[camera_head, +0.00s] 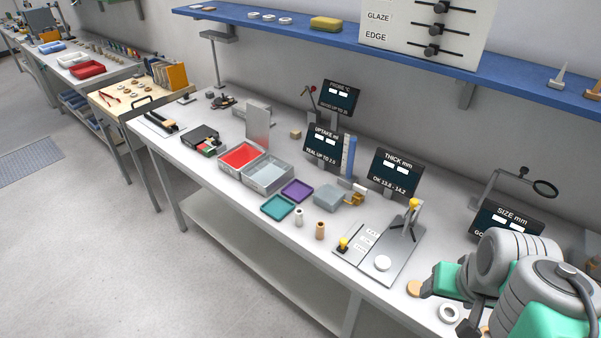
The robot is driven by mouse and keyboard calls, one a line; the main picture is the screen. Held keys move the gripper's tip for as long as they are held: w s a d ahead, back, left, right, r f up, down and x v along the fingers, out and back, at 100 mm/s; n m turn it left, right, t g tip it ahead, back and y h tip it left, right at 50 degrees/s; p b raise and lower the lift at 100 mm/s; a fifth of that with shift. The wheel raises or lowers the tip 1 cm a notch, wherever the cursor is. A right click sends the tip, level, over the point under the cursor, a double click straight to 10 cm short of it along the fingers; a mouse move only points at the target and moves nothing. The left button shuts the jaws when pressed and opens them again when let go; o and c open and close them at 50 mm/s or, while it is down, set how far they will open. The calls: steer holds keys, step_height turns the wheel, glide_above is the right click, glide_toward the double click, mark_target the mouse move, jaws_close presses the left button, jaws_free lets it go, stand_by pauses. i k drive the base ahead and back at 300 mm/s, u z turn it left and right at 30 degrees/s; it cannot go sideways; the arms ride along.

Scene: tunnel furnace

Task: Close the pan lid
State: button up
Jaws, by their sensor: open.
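A two-part pan stands on the bench left of the middle, with a red section (240,156) and a pale grey section (267,175). A flat grey plate (257,127), which looks like the lid, stands upright behind it, and the pan is uncovered. I cannot make out a hinge. My gripper (450,306) is at the lower right, far from the pan, partly hidden by my arm. Its dark fingers look apart and empty, above the bench near a white ring (449,314).
Between my gripper and the pan stand a metal fixture plate (362,264) with yellow-knobbed posts, small cylinders, a teal tray (277,207), a purple tray (297,190) and a grey block (328,196). Display panels (395,174) line the back. A blue shelf (330,37) runs above.

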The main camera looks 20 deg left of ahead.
mark_target(258, 119)
steer(key=u, duration=1.9)
steer(key=i, duration=1.1)
steer(key=u, duration=0.45)
steer(key=i, duration=1.4)
steer(key=z, duration=0.35)
